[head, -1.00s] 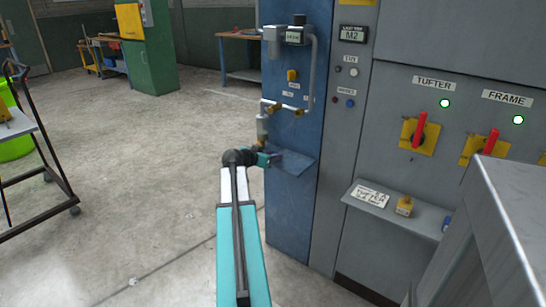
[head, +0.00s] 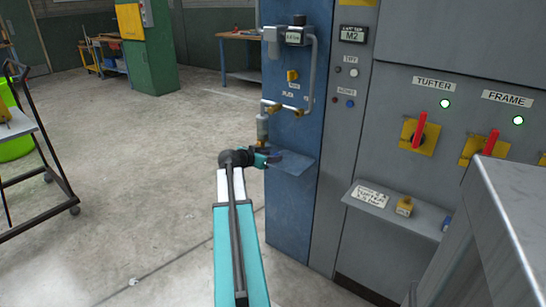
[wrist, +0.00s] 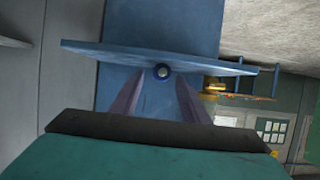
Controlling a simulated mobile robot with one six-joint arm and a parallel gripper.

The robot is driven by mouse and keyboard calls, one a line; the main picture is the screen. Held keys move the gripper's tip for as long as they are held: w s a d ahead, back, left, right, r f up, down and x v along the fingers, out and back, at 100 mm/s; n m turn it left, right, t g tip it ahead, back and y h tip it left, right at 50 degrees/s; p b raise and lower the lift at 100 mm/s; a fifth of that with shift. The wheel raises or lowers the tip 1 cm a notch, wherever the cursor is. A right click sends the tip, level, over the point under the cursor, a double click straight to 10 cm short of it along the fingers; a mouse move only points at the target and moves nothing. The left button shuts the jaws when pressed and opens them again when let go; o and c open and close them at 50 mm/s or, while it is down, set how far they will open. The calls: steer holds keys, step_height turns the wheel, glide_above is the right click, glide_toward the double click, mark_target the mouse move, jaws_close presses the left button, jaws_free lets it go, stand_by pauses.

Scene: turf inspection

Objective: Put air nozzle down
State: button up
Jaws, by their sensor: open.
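My gripper (head: 267,157) is at the left edge of a small blue shelf (head: 293,163) on the front of the blue panel. In the wrist view, which looks upside down, its two fingers (wrist: 162,80) stand apart in front of the shelf (wrist: 105,50). A small round grey end, probably the air nozzle (wrist: 162,71), shows between the fingertips at the shelf's edge. The fingers appear clear of it on both sides. The rest of it is hidden, and I cannot make it out in the head view.
Pipes and a valve (head: 283,107) are on the blue panel (head: 285,215) above the shelf. A grey cabinet with red switches (head: 420,130) and a ledge (head: 385,210) is to the right. A grey metal top (head: 510,205) juts in at bottom right. Floor at left is open, with a cart (head: 25,135).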

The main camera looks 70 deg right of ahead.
steer(key=v, duration=1)
steer(key=shift+f, duration=0.1)
stand_by(0.5)
